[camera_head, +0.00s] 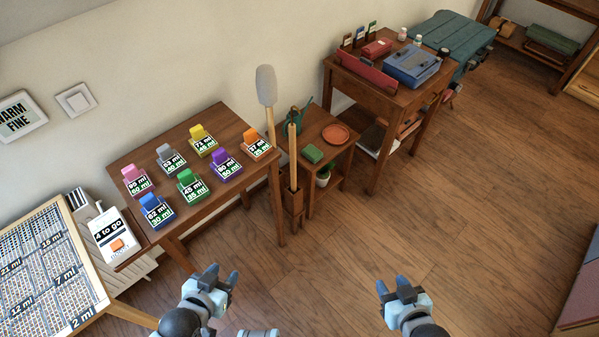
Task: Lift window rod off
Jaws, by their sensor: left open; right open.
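A plain wooden rod (292,155), which looks like the window rod, stands upright in a narrow wooden holder (292,203) between the card table and a small side table. A second pole with a grey padded head (266,86) stands just behind it, nearer the wall. The lower ends of both are hidden. My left gripper (223,276) is open and empty, low in the picture, left of and nearer than the holder. My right gripper (392,285) is open and empty, to the right of the holder. Neither gripper touches a rod.
The card table (188,128) holds several coloured number stands. The side table (327,159) carries a watering can (301,116), a green block (312,153) and an orange saucer (336,133). A tilted number board (45,267) stands at left. The floor (430,220) at right is clear.

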